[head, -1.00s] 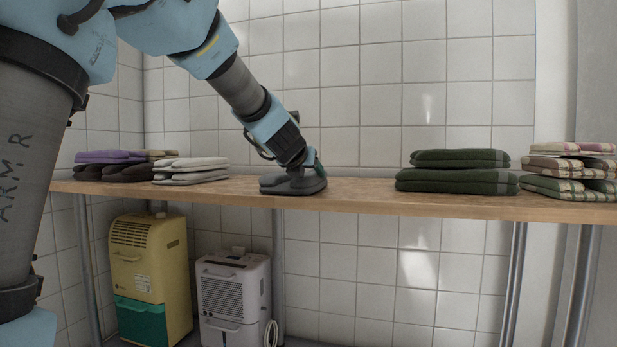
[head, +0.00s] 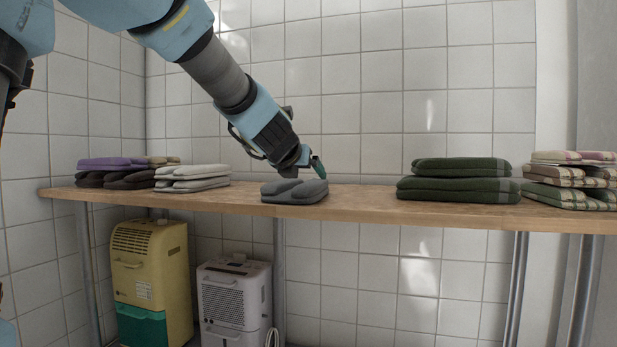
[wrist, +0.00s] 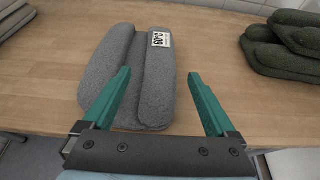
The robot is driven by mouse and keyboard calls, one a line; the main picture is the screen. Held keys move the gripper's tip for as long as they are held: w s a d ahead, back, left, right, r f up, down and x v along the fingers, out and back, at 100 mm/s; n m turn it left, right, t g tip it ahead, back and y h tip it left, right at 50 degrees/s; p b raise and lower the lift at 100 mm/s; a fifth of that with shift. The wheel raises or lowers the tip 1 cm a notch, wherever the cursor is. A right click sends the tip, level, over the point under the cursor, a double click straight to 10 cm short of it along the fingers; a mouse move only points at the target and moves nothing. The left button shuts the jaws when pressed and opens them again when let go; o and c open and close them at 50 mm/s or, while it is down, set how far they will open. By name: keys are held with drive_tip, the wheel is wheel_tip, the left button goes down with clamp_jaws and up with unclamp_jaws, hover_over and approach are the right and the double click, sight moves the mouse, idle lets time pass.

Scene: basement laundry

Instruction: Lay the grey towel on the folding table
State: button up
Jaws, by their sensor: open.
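The grey towel (head: 294,191) lies folded on the wooden folding table (head: 350,203), near the front edge, between the white towels and the dark green ones. In the wrist view the grey towel (wrist: 130,75) shows a white tag reading 60°C. My gripper (head: 314,166) is just above the towel's right side. In the wrist view my gripper (wrist: 158,75) is open, with teal fingers spread wide and nothing held between them. The left finger overlaps the towel in that view; the right finger is over bare wood.
Dark green towels (head: 458,187) and checked towels (head: 570,182) are stacked at the right. White towels (head: 192,180) and purple towels (head: 112,163) lie at the left. Below stand a yellow dehumidifier (head: 150,265) and a white one (head: 233,300). Bare tabletop flanks the grey towel.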

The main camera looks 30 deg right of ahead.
drive_tip(key=p+v, duration=0.2)
drive_tip(key=v, duration=0.4)
drive_tip(key=w+a+f+n+y, duration=0.1)
drive_tip(key=a+f+n, duration=0.1)
drive_tip(key=a+n, duration=0.1)
drive_tip(key=w+a+f+n+y, duration=0.1)
drive_tip(key=w+a+f+n, duration=0.1)
drive_tip(key=a+f+n, duration=0.1)
drive_tip(key=w+a+f+n+y, duration=0.1)
drive_tip(key=w+a+f+n, duration=0.1)
drive_tip(key=a+f+n, duration=0.1)
drive_tip(key=shift+a+n+t+y, duration=0.3)
drive_tip(key=shift+a+n+y, duration=0.1)
drive_tip(key=shift+a+n, duration=0.5)
drive_tip(key=a+f+n+g+y, duration=0.2)
drive_tip(key=a+f+n+y, duration=0.2)
drive_tip(key=a+f+n, duration=0.65)
drive_tip(key=s+a+f+n+g, duration=0.3)
drive_tip(key=s+a+f+n, duration=0.3)
drive_tip(key=n, duration=0.5)
drive_tip(key=s+a+f+n+g+y, duration=0.1)
drive_tip(key=s+a+f+n+g, duration=0.3)
drive_tip(key=n, duration=0.7)
drive_tip(key=s+a+f, duration=0.2)
drive_tip(key=s+a, duration=0.2)
drive_tip(key=shift+s+f, duration=0.3)
drive_tip(key=shift+f, duration=0.1)
